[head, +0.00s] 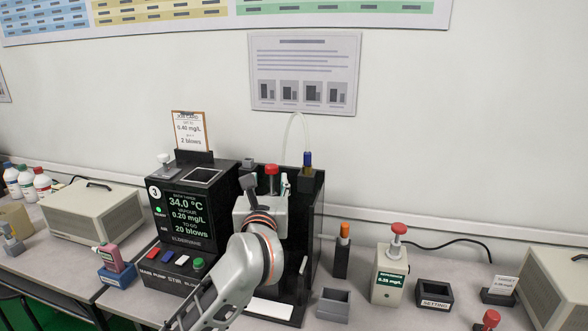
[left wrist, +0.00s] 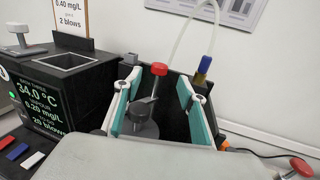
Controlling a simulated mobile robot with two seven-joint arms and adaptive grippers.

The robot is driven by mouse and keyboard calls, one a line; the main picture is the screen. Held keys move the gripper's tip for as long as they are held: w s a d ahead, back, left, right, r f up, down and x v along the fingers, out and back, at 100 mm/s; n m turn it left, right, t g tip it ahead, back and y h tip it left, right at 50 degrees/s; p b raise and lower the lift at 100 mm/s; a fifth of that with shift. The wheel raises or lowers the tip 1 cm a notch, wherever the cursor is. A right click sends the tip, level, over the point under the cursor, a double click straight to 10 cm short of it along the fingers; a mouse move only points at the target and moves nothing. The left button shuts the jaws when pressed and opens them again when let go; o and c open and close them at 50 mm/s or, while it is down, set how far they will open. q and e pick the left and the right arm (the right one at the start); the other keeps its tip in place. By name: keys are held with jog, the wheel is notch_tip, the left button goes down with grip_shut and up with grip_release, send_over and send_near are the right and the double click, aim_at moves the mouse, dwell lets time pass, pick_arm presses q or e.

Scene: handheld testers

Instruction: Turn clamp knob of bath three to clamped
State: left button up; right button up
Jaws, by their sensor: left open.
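Bath three is a black unit (head: 165,238) marked 3, its screen reading 34.0 °C, with a black-walled compartment (head: 318,215) to its right. In the left wrist view, a dark grey knob (left wrist: 143,108) with a raised grip stands on a grey cylinder. It looks like the clamp knob; I cannot read its setting. My left gripper (head: 267,188) reaches over the compartment and hides much of it. The left wrist view shows its teal-padded fingers (left wrist: 153,105) spread apart, with the knob in the gap between them. I cannot tell whether either finger touches it. My right gripper is not in view.
A red-topped post (left wrist: 159,69) stands just behind the knob. A blue-capped piece with a clear tube (head: 307,160) rises at the compartment's back right. A small tester with a red knob (head: 390,275) and an open grey box (head: 334,305) stand to the right.

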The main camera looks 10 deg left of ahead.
aim_at(271, 169)
pick_arm(q)
jog(key=shift+b+x, duration=0.3)
jog(key=shift+x, duration=3.6)
grip_shut()
